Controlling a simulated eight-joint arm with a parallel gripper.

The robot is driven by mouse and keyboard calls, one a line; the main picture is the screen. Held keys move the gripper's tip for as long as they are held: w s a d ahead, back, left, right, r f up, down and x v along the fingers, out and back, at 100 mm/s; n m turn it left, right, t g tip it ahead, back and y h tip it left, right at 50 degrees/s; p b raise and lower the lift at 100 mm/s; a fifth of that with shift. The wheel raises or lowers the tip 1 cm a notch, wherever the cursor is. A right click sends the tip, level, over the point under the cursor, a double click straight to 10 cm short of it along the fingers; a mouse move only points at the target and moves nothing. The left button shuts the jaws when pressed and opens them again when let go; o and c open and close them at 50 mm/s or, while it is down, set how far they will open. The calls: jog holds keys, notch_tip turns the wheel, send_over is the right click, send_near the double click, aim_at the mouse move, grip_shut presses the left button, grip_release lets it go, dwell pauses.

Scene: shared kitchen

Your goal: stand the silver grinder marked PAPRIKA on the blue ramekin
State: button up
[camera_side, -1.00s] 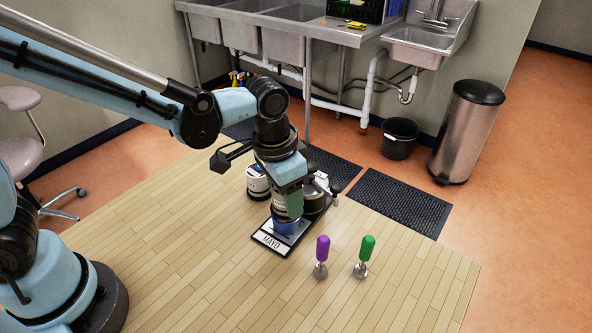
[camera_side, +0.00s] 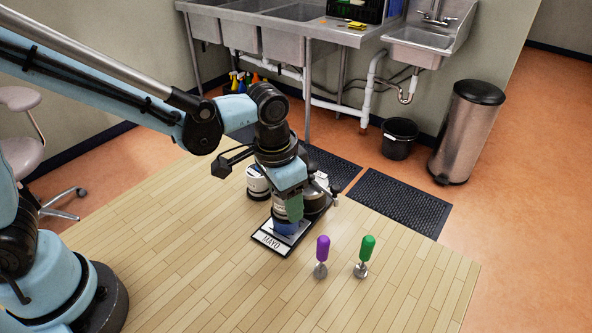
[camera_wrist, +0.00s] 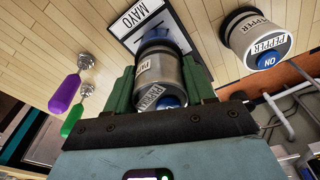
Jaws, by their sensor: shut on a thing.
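The silver grinder (camera_wrist: 158,82), its label partly showing and starting with PA, is between the green fingers of my gripper (camera_wrist: 160,78) in the wrist view. My gripper is shut on it; in the side view the fingers (camera_side: 290,207) hide most of it. The blue ramekin (camera_side: 285,228) stands on a black-edged board marked MAYO (camera_side: 270,240). The ramekin also shows beyond the grinder in the wrist view (camera_wrist: 178,40). The grinder is over the ramekin and looks roughly upright. I cannot tell whether its base touches the ramekin.
A PEPPER grinder (camera_wrist: 255,38) with a blue top stands close by; it also shows behind my gripper (camera_side: 257,182). A dark and silver item (camera_side: 315,195) is partly hidden by my gripper. Purple (camera_side: 322,250) and green (camera_side: 366,250) handled tools stand in front. The near table is clear.

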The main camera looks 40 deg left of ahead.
jog(key=o, duration=1)
jog(key=shift+f, duration=0.1)
jog(key=shift+s+a+r, duration=0.1)
jog(key=shift+s+r, duration=0.1)
jog(key=shift+r, duration=1.65)
jog(key=shift+s+a+r, duration=0.1)
jog(key=shift+s+r, duration=0.1)
jog(key=shift+r, duration=1.6)
jog(key=shift+s+r, duration=0.2)
jog(key=shift+r, duration=1.65)
jog(key=shift+a, duration=0.1)
jog(key=shift+s+a, duration=0.1)
jog(key=shift+a, duration=0.25)
jog(key=s+a+f+n+t, duration=0.1)
jog(key=s+a+n+t, duration=0.1)
jog(key=a, duration=0.4)
jog(key=s+a+f+n+t, duration=0.1)
jog(key=s+a+n+t, duration=0.1)
jog(key=a, duration=0.5)
jog(key=shift+s+a+t+y, duration=0.15)
jog(key=shift+s+t+y, duration=0.25)
jog(key=shift+t, duration=0.6)
